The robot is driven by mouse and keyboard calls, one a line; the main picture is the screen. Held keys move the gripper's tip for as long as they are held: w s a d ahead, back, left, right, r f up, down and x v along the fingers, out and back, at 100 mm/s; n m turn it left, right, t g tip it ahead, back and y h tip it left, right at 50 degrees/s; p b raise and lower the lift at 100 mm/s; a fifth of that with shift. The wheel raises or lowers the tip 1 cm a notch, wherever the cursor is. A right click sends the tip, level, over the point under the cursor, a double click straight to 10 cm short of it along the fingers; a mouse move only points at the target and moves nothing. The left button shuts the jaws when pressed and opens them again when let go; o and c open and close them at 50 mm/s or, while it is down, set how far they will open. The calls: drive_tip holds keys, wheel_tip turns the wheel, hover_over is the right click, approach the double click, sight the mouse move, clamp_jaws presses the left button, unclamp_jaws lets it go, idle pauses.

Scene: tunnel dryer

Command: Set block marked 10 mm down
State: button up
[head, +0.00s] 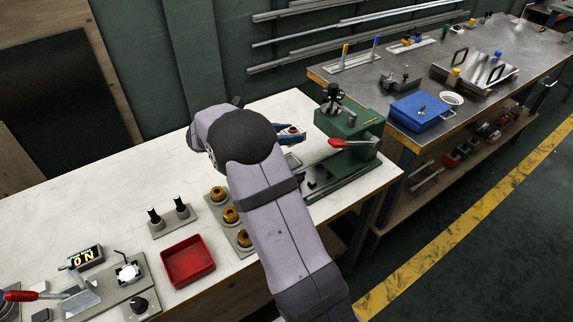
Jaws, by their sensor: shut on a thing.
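My arm, with a lilac link and a dark joint, reaches up over the white workbench (100,208) in the head view. My gripper is hidden behind the arm, and so is whatever it holds. I cannot make out a block marked 10 mm. A green fixture (349,122) with a red-handled lever (350,143) stands at the bench's right end, just right of the arm. A small blue and pale item with an orange-red spot (290,132) shows between the arm and the fixture. I cannot tell what it is.
A red tray (188,262) lies left of the arm. A plate with brass-coloured round pieces (231,215) is partly behind the arm. A metal bench (395,75) adjoins.

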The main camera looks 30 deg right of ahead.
drive_tip(key=shift+w+a+f, duration=0.15)
drive_tip(key=shift+w+a, duration=0.1)
drive_tip(key=shift+w, duration=0.3)
drive_tip(key=shift+w+a+f, duration=0.1)
drive_tip(key=shift+w+a, duration=0.15)
drive_tip(key=shift+w, duration=0.3)
drive_tip(key=shift+f+p, duration=0.4)
drive_tip(key=shift+f, duration=4.55)
drive_tip(key=shift+f, duration=0.15)
drive_tip(key=o, duration=1.3)
drive_tip(key=shift+o, duration=0.2)
drive_tip(key=shift+a, duration=0.1)
drive_tip(key=b+v, duration=0.2)
drive_tip(key=v, duration=1)
